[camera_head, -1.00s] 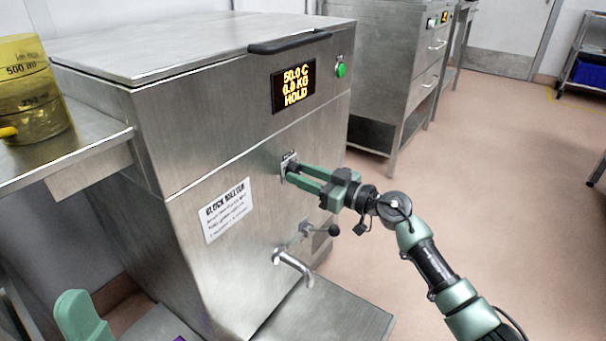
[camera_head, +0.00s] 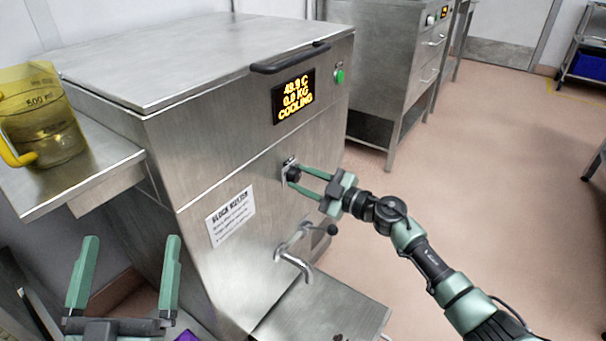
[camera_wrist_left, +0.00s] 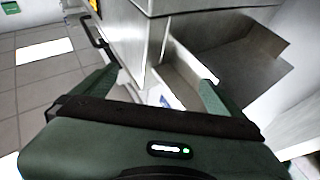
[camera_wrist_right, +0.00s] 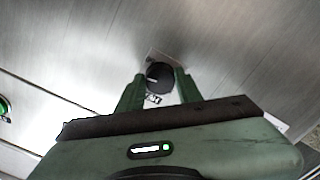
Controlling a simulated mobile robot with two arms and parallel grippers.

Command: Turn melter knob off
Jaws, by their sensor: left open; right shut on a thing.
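The melter (camera_head: 240,165) is a steel cabinet, and its display (camera_head: 293,96) reads 49.9 C, 0.0 KG, COOLING. The black melter knob (camera_head: 292,173) is on its front face; in the right wrist view the knob (camera_wrist_right: 160,76) sits between my fingertips, with a pale pointer mark. My right gripper (camera_head: 303,178) has its fingers closed around the knob's sides. My left gripper (camera_head: 126,255) is open and empty at the lower left, in front of the melter's side; its open fingers also show in the left wrist view (camera_wrist_left: 150,85).
A yellow-handled jug (camera_head: 42,125) stands on the steel side shelf (camera_head: 75,185) at left. The tap (camera_head: 292,262) with its lever sticks out below the knob, above a steel ledge (camera_head: 320,305).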

